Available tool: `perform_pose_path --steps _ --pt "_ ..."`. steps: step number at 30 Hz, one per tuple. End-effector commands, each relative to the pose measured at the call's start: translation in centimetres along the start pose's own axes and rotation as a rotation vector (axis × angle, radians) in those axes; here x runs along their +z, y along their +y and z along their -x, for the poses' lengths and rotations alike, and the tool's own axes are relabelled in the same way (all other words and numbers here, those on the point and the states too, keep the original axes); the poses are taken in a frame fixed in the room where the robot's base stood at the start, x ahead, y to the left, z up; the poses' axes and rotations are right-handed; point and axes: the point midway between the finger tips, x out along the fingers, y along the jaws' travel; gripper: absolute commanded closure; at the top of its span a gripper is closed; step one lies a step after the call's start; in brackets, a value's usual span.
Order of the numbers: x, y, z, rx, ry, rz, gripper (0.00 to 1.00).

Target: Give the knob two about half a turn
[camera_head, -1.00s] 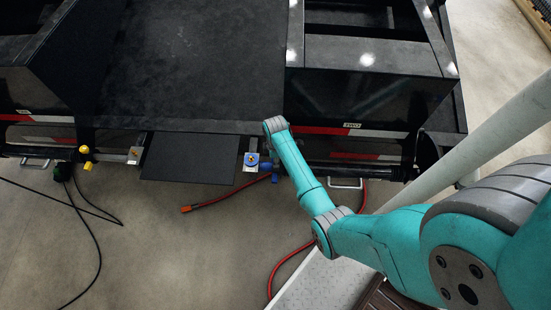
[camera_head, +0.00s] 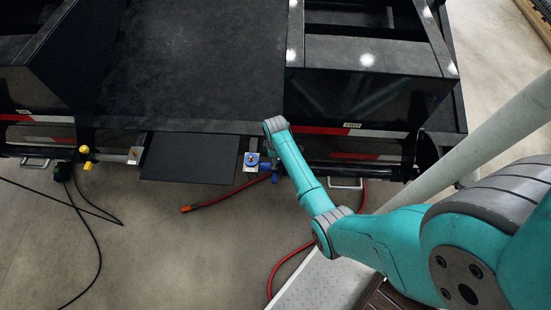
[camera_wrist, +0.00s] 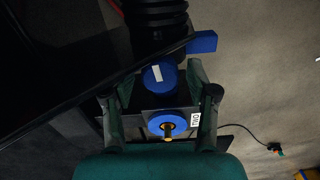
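In the wrist view my gripper (camera_wrist: 160,82) is open. Its dark teal fingers stand to the left and right of a blue round knob with a white stripe (camera_wrist: 160,77), with a gap on both sides. A blue disc with a brass centre (camera_wrist: 156,122) sits below it, nearer my palm and also between the fingers. A small white label (camera_wrist: 195,120), turned sideways and seeming to read TWO, is right beside the disc. In the head view blue parts (camera_head: 250,160) show beside my arm's end; my gripper is hidden there.
A black ribbed part (camera_wrist: 157,12) and a blue block (camera_wrist: 202,42) lie beyond the knob. The floor in front is mostly clear.

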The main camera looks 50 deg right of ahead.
Motion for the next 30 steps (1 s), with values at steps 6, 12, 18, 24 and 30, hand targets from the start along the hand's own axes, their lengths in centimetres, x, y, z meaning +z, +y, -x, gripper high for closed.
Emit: perform_pose_path --steps 6,12,18,24,30 --pt "0.0 0.0 0.0 0.000 0.000 0.000 0.36" --pt "-0.1 0.1 0.8 0.002 0.001 0.001 0.36" --pt "-0.1 0.1 4.0 0.003 0.002 0.001 0.36" --pt "0.0 0.1 8.0 0.003 0.002 0.000 0.36" --pt "0.0 0.1 10.8 0.001 0.001 0.000 0.36"
